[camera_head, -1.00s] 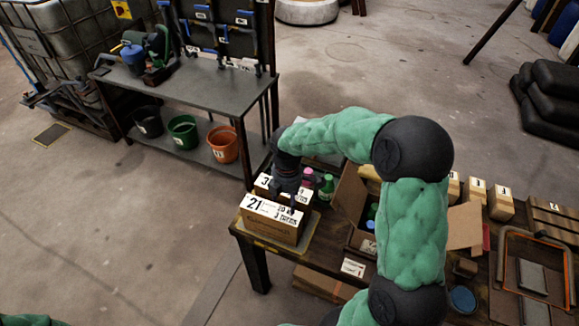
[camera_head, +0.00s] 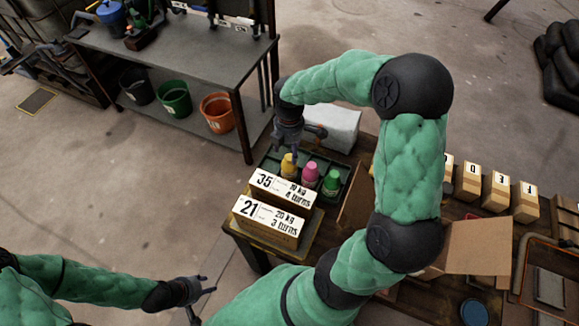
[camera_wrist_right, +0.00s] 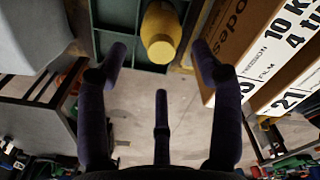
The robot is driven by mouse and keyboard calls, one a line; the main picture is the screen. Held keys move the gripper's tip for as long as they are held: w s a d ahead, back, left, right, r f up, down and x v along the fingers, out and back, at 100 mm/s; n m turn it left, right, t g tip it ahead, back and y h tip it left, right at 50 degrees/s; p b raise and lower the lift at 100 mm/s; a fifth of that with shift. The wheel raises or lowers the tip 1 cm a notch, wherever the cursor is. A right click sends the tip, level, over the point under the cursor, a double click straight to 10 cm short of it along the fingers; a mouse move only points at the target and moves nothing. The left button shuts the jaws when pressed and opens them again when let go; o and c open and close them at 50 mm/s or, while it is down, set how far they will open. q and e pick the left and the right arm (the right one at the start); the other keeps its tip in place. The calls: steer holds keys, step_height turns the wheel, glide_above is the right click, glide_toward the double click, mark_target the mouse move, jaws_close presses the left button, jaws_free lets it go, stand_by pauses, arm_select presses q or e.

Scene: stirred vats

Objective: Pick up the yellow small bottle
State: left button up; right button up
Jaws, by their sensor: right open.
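The small yellow bottle (camera_head: 288,163) stands in a dark green divided tray (camera_head: 346,170), at the left end of a row with a pink bottle (camera_head: 310,173) and a green bottle (camera_head: 331,183). My right gripper (camera_head: 288,149) is just above and behind the yellow bottle, open and empty. In the right wrist view the yellow bottle (camera_wrist_right: 160,32) appears between the spread fingertips of the right gripper (camera_wrist_right: 160,48), with gaps on both sides. My left gripper (camera_head: 203,298) is at the lower left, away from the table, with its fingers spread and empty.
Boxes marked 35 (camera_head: 282,188) and 21 (camera_head: 270,221) stand right in front of the tray. A white block (camera_head: 335,124) is behind it. An open carton (camera_head: 478,247) is to the right, partly hidden by my right arm. A metal bench (camera_head: 180,60) stands behind left.

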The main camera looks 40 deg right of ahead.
mark_target(289, 163)
step_height(289, 163, down, 3)
steer(key=shift+b, duration=0.35)
step_height(289, 163, down, 5)
steer(key=shift+b, duration=1.25)
steer(key=shift+r, duration=0.1)
steer(key=c, duration=1.1)
